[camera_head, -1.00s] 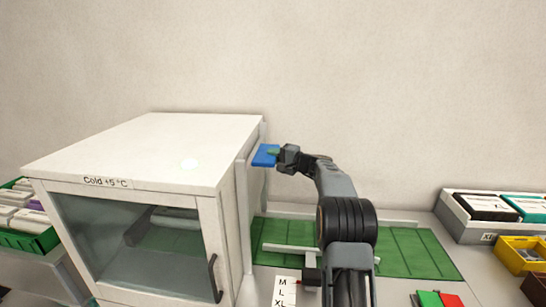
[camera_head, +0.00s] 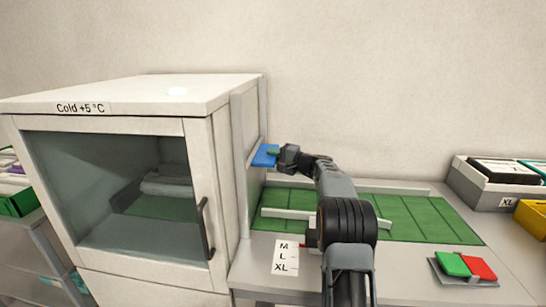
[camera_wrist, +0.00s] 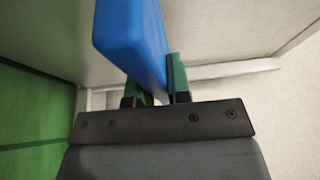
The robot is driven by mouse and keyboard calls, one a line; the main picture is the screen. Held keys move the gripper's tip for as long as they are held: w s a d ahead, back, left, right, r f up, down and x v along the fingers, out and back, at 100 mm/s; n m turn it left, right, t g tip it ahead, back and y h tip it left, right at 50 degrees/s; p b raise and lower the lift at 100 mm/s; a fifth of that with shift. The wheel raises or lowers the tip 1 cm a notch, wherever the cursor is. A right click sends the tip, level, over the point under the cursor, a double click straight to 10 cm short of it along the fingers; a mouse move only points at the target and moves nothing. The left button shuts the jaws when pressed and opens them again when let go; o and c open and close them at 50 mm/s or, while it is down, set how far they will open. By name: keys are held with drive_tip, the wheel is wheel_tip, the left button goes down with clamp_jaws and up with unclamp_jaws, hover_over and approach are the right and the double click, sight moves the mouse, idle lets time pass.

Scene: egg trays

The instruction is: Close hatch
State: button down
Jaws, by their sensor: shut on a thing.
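A blue block (camera_head: 264,156), which looks like the handle of the side hatch, sits against the right side of the white cold cabinet (camera_head: 140,93). The hatch panel (camera_head: 255,186) stands upright between two side rails, seen at a steep angle; I cannot tell how much opening is left. My gripper (camera_head: 275,154) reaches in from the right and is shut on the blue block. In the wrist view, the blue block (camera_wrist: 135,40) lies between the green fingers of my gripper (camera_wrist: 155,84), with a pale surface behind it. The block hides part of the panel.
The cabinet's glass front door (camera_head: 100,190) is shut. A green mat (camera_head: 420,215) with pale bars lies right of the cabinet. A size card (camera_head: 285,257), a red and green pad (camera_head: 465,268) and a grey crate (camera_head: 480,192) are on the table.

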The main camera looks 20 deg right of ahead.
drive_tip(key=shift+f, duration=0.4)
drive_tip(key=c, duration=1.1)
unclamp_jaws()
drive_tip(key=shift+r, duration=0.1)
drive_tip(key=b+v, duration=0.1)
drive_tip(key=v, duration=1.2)
drive_tip(key=shift+s+d+b, duration=0.25)
drive_tip(key=shift+s+b, duration=0.05)
drive_tip(key=shift+b, duration=0.05)
